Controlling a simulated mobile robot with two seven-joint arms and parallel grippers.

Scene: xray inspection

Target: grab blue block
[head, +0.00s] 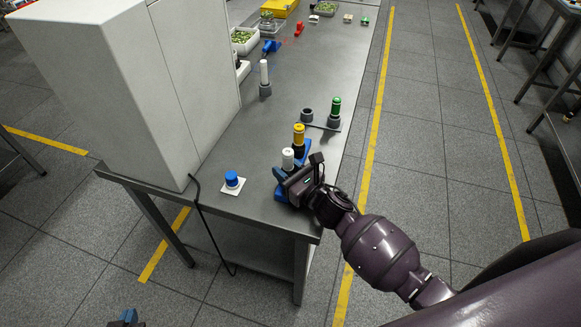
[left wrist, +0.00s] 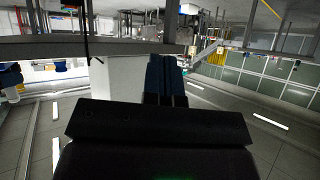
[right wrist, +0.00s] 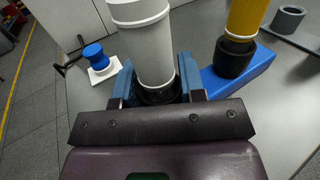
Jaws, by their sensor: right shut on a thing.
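A long blue block (right wrist: 258,62) lies on the steel table, with a yellow cylinder (head: 299,135) standing on it in a dark collar. The block also shows in the head view (head: 307,147). A white cylinder (right wrist: 150,45) stands upright at the block's near end; it also shows in the head view (head: 288,157). My right gripper (right wrist: 157,85) has its blue fingers on either side of the white cylinder's dark base, closed on it. The fingers hide part of the block. My left gripper (head: 127,318) is low, off the table; its fingers (left wrist: 165,75) are together and empty.
A blue knob (head: 232,179) on a white plate sits to the left. A large white cabinet (head: 130,80) stands at the table's left side. Another white cylinder (head: 264,75) and a green cylinder (head: 335,108) stand farther back. The table's right edge is close to my right arm.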

